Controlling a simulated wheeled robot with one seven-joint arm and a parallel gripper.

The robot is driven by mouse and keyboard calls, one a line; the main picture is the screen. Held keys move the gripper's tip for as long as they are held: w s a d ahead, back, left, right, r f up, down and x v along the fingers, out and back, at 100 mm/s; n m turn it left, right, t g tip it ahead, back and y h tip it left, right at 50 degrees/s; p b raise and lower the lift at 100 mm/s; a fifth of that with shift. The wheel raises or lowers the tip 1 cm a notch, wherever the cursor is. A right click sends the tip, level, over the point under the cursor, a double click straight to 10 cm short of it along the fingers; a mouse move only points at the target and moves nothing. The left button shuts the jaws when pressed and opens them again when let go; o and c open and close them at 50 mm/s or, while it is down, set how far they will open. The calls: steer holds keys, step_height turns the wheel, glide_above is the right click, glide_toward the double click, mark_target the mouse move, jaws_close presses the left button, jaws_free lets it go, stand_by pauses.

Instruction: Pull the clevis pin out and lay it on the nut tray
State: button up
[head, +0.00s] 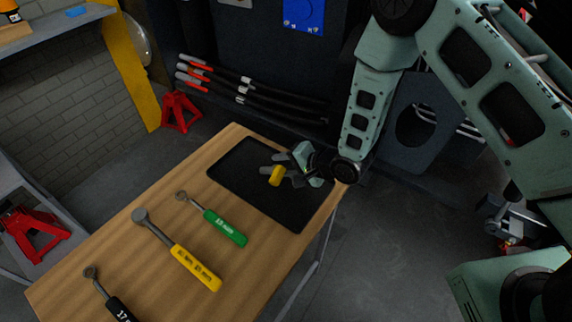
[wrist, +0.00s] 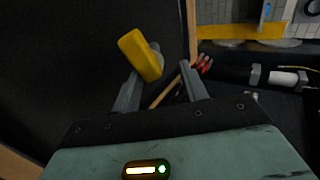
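The clevis pin shows a yellow end (wrist: 140,55) with a short grey part behind it. It is just beyond and beside the left finger in the wrist view. In the head view its yellow end (head: 276,176) is over the black nut tray (head: 238,172), close to the fingers. My gripper (wrist: 164,80) has its fingers apart, with a clear gap and nothing seen between them. In the head view my gripper (head: 284,170) is low over the tray. I cannot tell whether the pin touches the tray or a finger.
A green-handled wrench (head: 225,228), a yellow-handled wrench (head: 195,268) and a black-handled wrench (head: 118,309) lie on the wooden bench (head: 150,235) left of the tray. Black hoses (head: 255,97) run along the dark chassis behind. Red jack stands (head: 180,110) stand on the floor.

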steer(key=shift+d, duration=0.1)
steer(key=b+v, duration=0.2)
steer(key=v, duration=1.5)
steer(key=shift+s, duration=0.15)
steer(key=shift+r, duration=0.1)
